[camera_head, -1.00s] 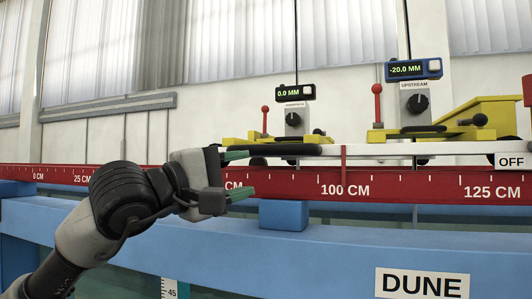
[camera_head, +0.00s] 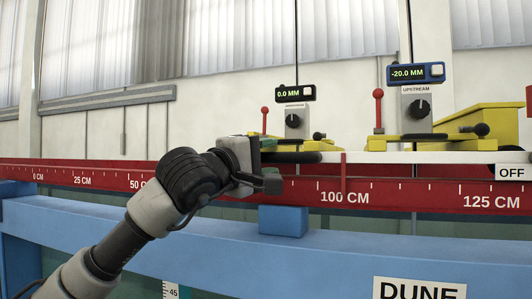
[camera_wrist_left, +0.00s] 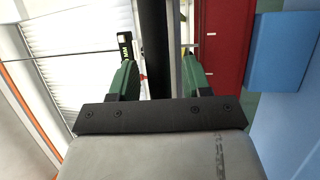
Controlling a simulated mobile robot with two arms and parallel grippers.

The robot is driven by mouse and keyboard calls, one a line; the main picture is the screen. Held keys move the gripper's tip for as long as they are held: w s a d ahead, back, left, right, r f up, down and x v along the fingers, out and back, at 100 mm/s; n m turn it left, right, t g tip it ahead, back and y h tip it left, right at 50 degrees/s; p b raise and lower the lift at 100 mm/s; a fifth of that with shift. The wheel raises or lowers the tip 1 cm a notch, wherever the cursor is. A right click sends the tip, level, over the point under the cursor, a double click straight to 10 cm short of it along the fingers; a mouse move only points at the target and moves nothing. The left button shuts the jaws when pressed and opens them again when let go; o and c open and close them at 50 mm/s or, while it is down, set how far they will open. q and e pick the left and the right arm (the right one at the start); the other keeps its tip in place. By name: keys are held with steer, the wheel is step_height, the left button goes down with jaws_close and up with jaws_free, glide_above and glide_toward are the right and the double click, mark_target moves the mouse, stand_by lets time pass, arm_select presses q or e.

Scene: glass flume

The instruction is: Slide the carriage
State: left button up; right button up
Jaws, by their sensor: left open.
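The carriage has a long white beam (camera_head: 400,157) with a dark, rounded bar (camera_head: 300,157) at its left end. It carries yellow bases with knob units and displays reading 0.0 MM (camera_head: 295,93) and -20.0 MM (camera_head: 416,73). A red pointer (camera_head: 344,172) hangs just right of the 100 CM mark on the red rail (camera_head: 400,194). My left gripper (camera_head: 270,162) is open, with its fingers above and below the dark bar's left end. In the left wrist view, the dark bar (camera_wrist_left: 156,45) runs between the two green fingertips; contact cannot be told. My right gripper is out of view.
Red-knobbed levers (camera_head: 378,108) stand on the yellow bases. A blue block (camera_head: 284,220) sits below the rail near my left gripper, on the blue beam (camera_head: 330,250). An OFF label (camera_head: 511,173) is at the right. The rail's left part is clear.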

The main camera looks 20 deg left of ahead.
arm_select(q)
jaws_close()
stand_by(0.3)
